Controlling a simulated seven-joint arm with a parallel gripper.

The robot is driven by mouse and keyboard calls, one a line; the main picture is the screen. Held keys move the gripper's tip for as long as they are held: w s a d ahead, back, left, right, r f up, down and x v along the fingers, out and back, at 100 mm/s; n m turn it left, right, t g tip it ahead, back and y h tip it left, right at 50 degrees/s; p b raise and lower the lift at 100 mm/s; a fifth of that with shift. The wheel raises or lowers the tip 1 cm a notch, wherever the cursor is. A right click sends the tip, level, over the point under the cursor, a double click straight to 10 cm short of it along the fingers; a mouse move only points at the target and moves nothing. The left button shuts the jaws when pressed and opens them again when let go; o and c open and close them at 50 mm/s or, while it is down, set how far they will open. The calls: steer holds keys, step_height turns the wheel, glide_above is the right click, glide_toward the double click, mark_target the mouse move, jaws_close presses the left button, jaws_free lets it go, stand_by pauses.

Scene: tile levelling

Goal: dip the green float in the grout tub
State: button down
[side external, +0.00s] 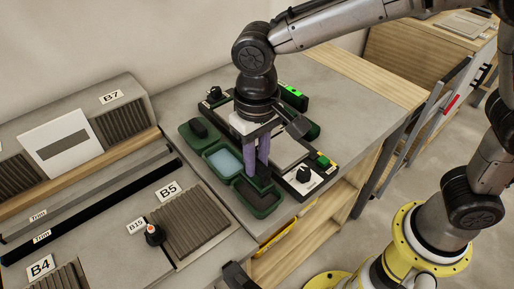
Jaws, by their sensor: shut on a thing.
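My gripper (257,177) points down with purple fingers over the green tubs on the bench. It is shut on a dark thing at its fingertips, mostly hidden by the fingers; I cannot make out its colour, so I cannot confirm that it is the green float. The front green tub (243,187) has dull grey-green contents and lies right under the fingertips; it may be the grout tub. I cannot tell whether the held thing touches its contents. Bright green pieces show on the bench behind (293,91) and to the right (323,160) of my gripper.
A green tub with pale blue contents (225,162) is beside the front tub. Another green tub (190,142) holds a dark block (197,128). A white plate with a black knob (305,178) is at the right. Ribbed panel B5 (185,222) lies to the left.

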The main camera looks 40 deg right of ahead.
mark_target(257, 175)
steer(key=shift+f, duration=2.35)
steer(key=shift+r, duration=0.1)
steer(key=shift+r, duration=4.2)
